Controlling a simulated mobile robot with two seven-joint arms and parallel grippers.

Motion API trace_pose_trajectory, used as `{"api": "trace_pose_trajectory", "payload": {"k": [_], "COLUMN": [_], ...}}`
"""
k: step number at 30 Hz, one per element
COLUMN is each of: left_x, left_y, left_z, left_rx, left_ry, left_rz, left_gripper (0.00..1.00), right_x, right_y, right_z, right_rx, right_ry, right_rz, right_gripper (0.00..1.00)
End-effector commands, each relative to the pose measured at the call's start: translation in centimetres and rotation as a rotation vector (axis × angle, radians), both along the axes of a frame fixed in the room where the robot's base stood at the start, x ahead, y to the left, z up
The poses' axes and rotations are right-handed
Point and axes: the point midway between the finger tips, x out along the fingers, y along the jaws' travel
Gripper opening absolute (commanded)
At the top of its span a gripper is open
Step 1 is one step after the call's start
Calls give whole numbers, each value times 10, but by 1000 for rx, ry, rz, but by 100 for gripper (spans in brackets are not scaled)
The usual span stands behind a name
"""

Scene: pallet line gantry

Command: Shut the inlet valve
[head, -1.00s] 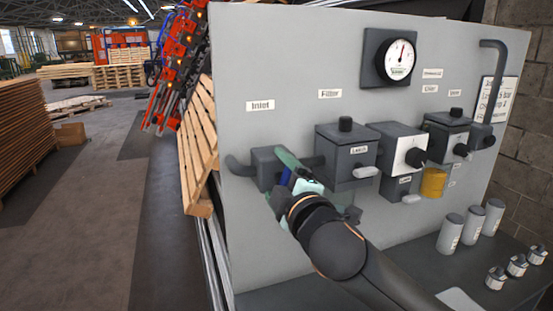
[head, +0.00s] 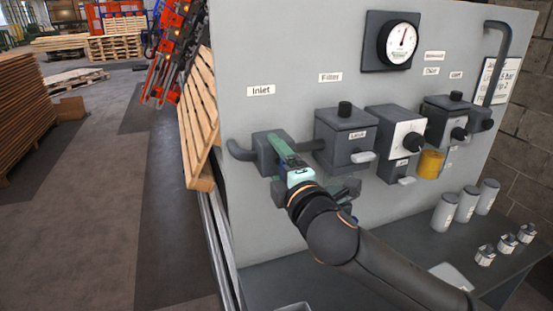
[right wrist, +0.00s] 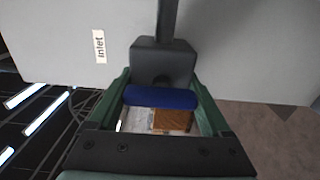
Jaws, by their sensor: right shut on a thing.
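The inlet valve is a dark grey block (head: 267,150) on the pipe under the "Inlet" label, at the left of the panel. Its blue handle (right wrist: 160,97) shows in the right wrist view, lying crosswise in front of the valve body (right wrist: 160,60). My right gripper (right wrist: 160,96) is shut on this handle, with a green finger at each end. In the head view, my right gripper (head: 287,155) is at the valve's front and hides the handle. My left gripper is not in view.
To the right are the filter box (head: 345,138), a box with a white-faced knob (head: 395,132), a yellow cup (head: 430,164) and a gauge (head: 398,40). Grey cylinders (head: 466,204) and small cups stand on the bench (head: 395,240). A pallet (head: 198,125) leans at the panel's left.

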Motion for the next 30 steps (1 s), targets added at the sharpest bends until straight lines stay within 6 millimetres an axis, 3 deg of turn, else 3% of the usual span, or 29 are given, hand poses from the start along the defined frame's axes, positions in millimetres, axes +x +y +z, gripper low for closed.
{"api": "trace_pose_trajectory", "payload": {"k": [5, 6, 10, 20, 30], "left_x": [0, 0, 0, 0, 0], "left_y": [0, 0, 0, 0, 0], "left_z": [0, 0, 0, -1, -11], "left_rx": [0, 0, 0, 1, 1], "left_ry": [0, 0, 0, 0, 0], "left_rz": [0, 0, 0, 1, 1], "left_gripper": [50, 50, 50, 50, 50], "right_x": [0, 0, 0, -4, -51], "right_y": [0, 0, 0, -2, -21], "right_z": [-1, -1, -1, 0, -2], "right_rx": [-7, -6, -5, -2, -2], "right_ry": [-2, -1, -1, -1, -2], "right_rz": [-2, -1, -1, 0, 2], "right_gripper": [27, 86, 100, 100, 100]}}
